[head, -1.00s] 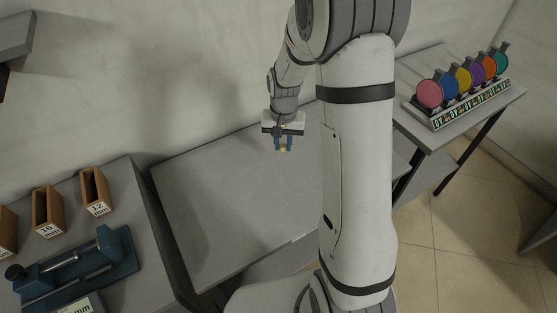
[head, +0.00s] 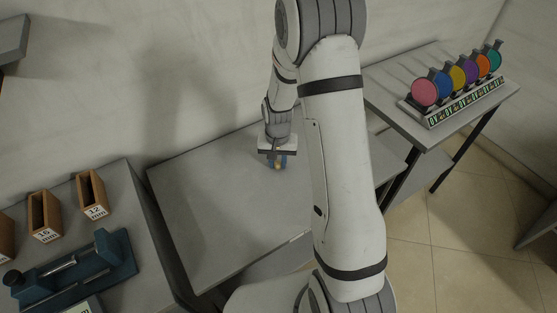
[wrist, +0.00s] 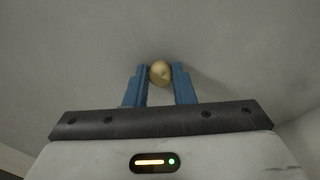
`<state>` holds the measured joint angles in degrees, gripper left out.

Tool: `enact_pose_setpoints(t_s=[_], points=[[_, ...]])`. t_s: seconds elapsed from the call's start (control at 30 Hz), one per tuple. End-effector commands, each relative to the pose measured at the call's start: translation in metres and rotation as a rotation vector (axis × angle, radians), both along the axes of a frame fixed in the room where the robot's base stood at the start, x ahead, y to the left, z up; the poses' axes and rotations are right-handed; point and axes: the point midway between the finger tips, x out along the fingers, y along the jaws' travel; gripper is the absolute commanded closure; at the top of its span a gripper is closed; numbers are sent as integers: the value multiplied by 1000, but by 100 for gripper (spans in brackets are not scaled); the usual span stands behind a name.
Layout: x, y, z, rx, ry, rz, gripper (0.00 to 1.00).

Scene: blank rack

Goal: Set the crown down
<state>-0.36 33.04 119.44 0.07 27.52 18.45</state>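The crown (wrist: 160,73) is a small gold, rounded piece between the blue fingertips in the wrist view. In the head view my gripper (head: 277,163) points down, low over the grey table (head: 215,215), and the crown is a tiny gold spot between the fingers. I cannot tell whether the crown touches the table top.
On the left bench stand wooden blocks marked 16 mm (head: 45,215) and 12 mm (head: 93,194), and a blue fixture (head: 75,270). A rack of coloured discs (head: 465,98) stands on the right table. The grey table around my gripper is clear.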

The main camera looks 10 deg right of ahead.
Motion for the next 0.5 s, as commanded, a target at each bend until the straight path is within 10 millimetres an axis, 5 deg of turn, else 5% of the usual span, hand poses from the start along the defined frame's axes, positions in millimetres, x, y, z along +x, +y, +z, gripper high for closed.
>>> enact_pose_setpoints(t_s=[0.23,0.5], points=[[0,0,1,0,0,1,58],[0,1,3,0,0,1,58]])
